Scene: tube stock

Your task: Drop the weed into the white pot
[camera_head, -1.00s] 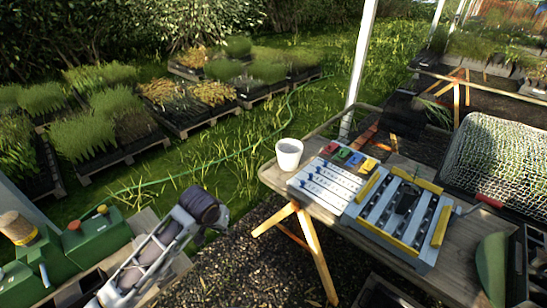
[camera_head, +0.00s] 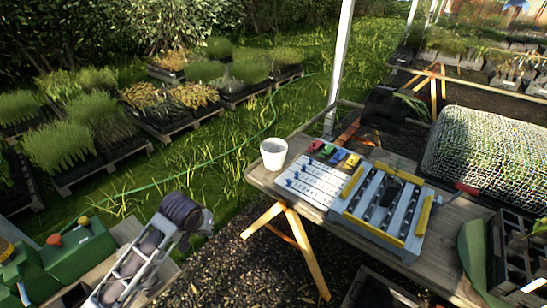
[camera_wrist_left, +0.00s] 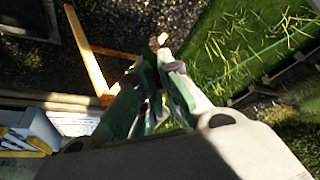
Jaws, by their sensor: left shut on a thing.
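The white pot (camera_head: 274,153) stands upright on the left corner of the wooden bench (camera_head: 262,178) in the head view. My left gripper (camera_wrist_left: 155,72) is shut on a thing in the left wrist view. Green shows between its fingers, and a small pale tip sticks out beyond them; I take this for the weed (camera_wrist_left: 162,39), but it is blurred. In the head view my left arm ends left of and nearer than the pot, apart from it, and its fingers are not clear. The pot is not clear in the wrist view. My right gripper is not in view.
Right of the pot lie a white labelled board (camera_head: 308,182), several coloured blocks (camera_head: 330,152) and a grey and yellow rack (camera_head: 385,205). A netted tray (camera_head: 472,150) stands at the right. Green boxes (camera_head: 75,250) are at lower left. Gravel is open between them and the bench.

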